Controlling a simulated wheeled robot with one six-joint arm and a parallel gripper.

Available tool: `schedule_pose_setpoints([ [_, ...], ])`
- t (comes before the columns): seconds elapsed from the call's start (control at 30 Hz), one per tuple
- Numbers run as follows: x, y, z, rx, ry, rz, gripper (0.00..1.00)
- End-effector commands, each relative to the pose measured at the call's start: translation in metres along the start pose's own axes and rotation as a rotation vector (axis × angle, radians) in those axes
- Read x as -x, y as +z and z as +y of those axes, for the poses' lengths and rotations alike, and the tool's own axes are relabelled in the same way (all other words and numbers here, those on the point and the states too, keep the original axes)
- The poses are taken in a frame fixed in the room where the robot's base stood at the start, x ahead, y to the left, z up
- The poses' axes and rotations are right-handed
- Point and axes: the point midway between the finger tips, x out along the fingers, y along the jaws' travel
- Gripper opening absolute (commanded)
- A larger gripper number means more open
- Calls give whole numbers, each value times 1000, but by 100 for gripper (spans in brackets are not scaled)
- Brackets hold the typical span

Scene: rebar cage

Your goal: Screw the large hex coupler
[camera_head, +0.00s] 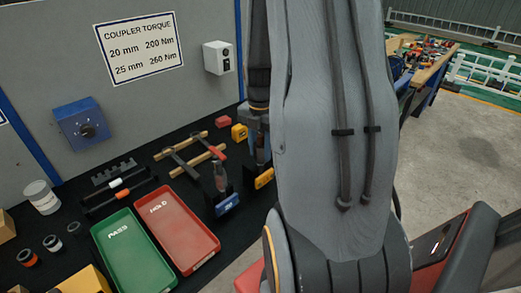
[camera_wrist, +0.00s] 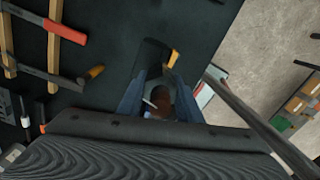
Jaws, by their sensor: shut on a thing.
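My gripper (camera_wrist: 160,98) points down at the table, its two bluish fingers closed around a reddish-brown handle (camera_wrist: 160,97), seen end-on in the wrist view. The handle is beside a black stand (camera_wrist: 150,58) with a yellow block (camera_wrist: 173,59). In the head view, this looks like the upright tool in the yellow-labelled stand (camera_head: 264,178), partly behind my arm. A second red-handled tool (camera_head: 220,178) stands in a blue-labelled stand (camera_head: 228,205). Small ringed cylinders (camera_head: 28,257) (camera_head: 52,243) lie at the left; I cannot tell which is the large hex coupler.
A green PASS tray (camera_head: 130,250) and a red tray (camera_head: 176,226) lie on the black mat. A sign reads 20 mm 200 Nm, 25 mm 260 Nm (camera_head: 140,47).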

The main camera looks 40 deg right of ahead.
Motion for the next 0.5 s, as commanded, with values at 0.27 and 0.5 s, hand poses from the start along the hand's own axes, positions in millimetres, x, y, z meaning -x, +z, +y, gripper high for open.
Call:
schedule_pose_setpoints([
  [0.27, 0, 0, 0, -260, 0, 0, 10],
  [0.5, 1, 0, 1, -487, 0, 0, 10],
])
